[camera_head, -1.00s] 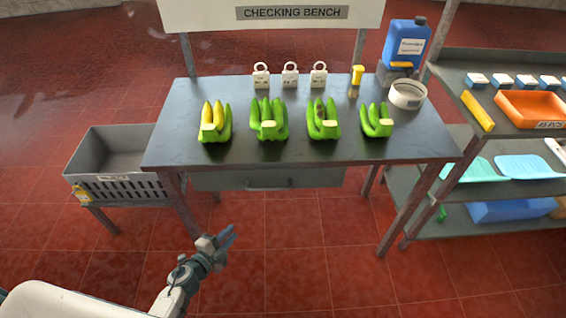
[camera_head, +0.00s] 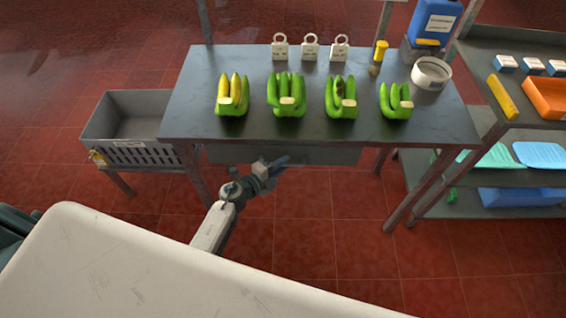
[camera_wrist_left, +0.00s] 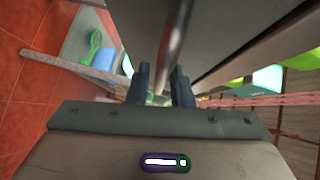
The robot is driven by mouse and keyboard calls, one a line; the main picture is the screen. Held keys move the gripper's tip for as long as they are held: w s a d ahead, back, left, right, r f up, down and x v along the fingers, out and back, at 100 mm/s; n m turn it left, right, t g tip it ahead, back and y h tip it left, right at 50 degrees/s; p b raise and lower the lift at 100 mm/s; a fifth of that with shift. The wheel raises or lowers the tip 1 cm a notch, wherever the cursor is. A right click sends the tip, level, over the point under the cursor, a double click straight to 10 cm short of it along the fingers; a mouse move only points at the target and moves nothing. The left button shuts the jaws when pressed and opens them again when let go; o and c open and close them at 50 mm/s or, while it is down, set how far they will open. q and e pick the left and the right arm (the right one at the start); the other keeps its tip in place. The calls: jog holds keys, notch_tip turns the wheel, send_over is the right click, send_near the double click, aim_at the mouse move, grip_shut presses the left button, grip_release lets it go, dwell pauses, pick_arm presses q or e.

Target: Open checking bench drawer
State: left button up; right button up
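The checking bench (camera_head: 310,115) has a grey drawer (camera_head: 335,156) under its top, and the drawer looks shut. My left gripper (camera_head: 282,163) is in front of the drawer front, covering the handle in the head view. In the left wrist view, the metal bar handle (camera_wrist_left: 174,38) runs down the picture between the two dark fingers of my left gripper (camera_wrist_left: 163,84). The fingers stand apart, and I cannot tell whether they touch the bar. The grey drawer front (camera_wrist_left: 225,40) is beside the bar. My right gripper is not in view.
A grey crate (camera_head: 132,120) stands at the left. A shelf rack (camera_head: 500,130) stands at the right. The red floor in front is clear.

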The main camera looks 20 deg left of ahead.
pick_arm(q)
jog(key=shift+w+d, duration=0.1)
jog(key=shift+w, duration=0.1)
grip_shut()
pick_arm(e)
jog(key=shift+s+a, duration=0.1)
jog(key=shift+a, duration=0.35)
pick_arm(q)
jog(key=shift+s, duration=0.1)
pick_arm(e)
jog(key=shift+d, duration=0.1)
